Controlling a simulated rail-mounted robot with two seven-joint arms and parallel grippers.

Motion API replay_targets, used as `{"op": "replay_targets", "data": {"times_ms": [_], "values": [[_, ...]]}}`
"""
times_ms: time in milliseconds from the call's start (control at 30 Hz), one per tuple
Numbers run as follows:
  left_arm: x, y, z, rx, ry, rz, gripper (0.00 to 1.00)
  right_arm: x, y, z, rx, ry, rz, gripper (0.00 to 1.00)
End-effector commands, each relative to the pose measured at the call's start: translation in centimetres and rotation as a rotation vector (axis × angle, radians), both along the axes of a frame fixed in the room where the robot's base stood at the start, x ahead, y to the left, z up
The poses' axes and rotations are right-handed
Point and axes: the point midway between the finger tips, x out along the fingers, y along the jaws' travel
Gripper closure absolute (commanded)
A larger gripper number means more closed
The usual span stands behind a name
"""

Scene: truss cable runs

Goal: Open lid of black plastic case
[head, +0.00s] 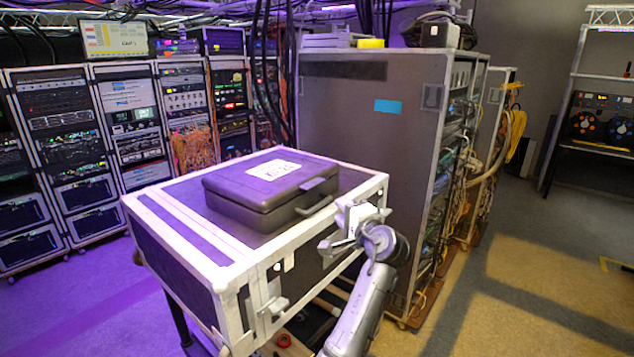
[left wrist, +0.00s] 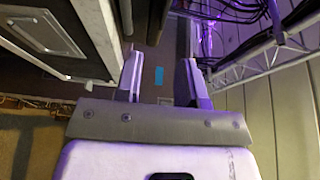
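The black plastic case (head: 262,196) lies flat with its lid down on top of a white-edged flight case (head: 190,258). A white label (head: 273,170) is on its lid. A carry handle (head: 316,197) sticks out from its front right side. My left gripper (head: 340,226) is just right of the case, near the handle and over the flight case's front right edge. I cannot tell whether it touches anything. In the left wrist view my left gripper (left wrist: 160,82) has its two fingers apart with nothing between them. My right gripper is in no view.
A tall grey rack (head: 365,125) with a blue label (head: 388,106) stands close behind and right of the flight case. Equipment racks (head: 130,115) line the left. Black cables (head: 262,75) hang behind the case. Open floor (head: 540,270) lies at the right.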

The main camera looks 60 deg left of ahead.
Motion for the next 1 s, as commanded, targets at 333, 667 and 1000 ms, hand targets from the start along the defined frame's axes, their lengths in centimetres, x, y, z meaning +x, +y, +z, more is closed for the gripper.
{"op": "replay_targets", "data": {"times_ms": [333, 667, 1000], "values": [[0.3, 4.8, 1.1, 0.01, 0.009, 0.014, 0.64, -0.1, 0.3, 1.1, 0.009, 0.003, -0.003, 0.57], [0.8, 10.5, 1.0, 0.008, 0.007, 0.012, 0.64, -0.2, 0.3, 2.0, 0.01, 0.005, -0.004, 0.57], [1.0, 13.6, 0.9, 0.007, 0.005, 0.011, 0.64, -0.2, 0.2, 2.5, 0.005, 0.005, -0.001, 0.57]]}}
